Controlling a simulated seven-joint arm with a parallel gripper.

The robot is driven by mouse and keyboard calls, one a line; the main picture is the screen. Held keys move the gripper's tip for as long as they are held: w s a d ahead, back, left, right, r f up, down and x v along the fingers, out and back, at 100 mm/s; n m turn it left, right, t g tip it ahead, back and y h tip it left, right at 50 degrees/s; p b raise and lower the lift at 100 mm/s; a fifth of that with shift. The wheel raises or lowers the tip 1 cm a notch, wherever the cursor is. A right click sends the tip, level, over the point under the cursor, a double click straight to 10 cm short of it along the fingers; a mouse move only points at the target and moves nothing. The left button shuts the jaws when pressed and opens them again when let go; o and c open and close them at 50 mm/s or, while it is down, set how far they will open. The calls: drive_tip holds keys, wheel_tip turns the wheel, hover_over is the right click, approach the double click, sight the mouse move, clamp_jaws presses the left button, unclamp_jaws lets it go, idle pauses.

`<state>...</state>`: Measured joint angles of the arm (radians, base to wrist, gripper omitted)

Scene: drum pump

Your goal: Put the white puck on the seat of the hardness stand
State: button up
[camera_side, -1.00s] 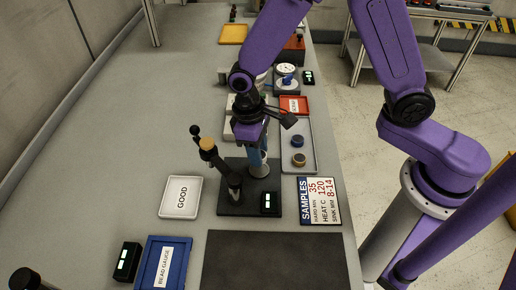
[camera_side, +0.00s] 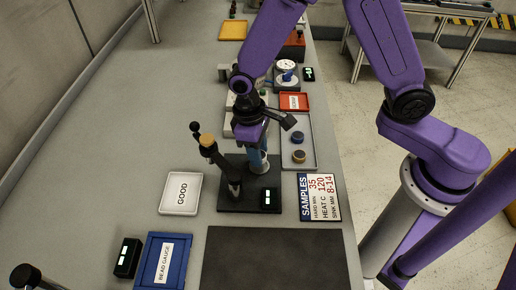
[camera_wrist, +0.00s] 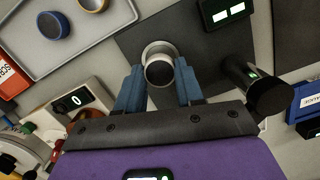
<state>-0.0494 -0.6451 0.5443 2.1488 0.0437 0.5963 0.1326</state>
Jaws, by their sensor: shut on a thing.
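My gripper (camera_side: 258,150) is over the hardness stand (camera_side: 228,202), pointing down. In the wrist view my gripper (camera_wrist: 160,88) has its two blue fingers closed around the sides of a short round piece, the puck (camera_wrist: 159,72). Its face looks dark grey in shadow, with a paler rim. The pale round seat (camera_wrist: 158,47) shows just behind and below the puck. In the side view the fingers hide the puck, above a silvery round post (camera_side: 260,166). I cannot tell whether the puck touches the seat.
The stand's dark lever arm with a tan cap (camera_side: 207,139) rises left of my gripper. A small display (camera_side: 267,198) is on the base. The GOOD tray (camera_side: 168,207) is at left. A grey tray (camera_side: 312,160) with two round pieces is at right.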

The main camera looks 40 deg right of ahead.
drive_tip(key=shift+f, duration=1.3)
idle(1.4)
drive_tip(key=o, duration=1.4)
drive_tip(key=shift+r, duration=0.1)
drive_tip(key=shift+r, duration=3.9)
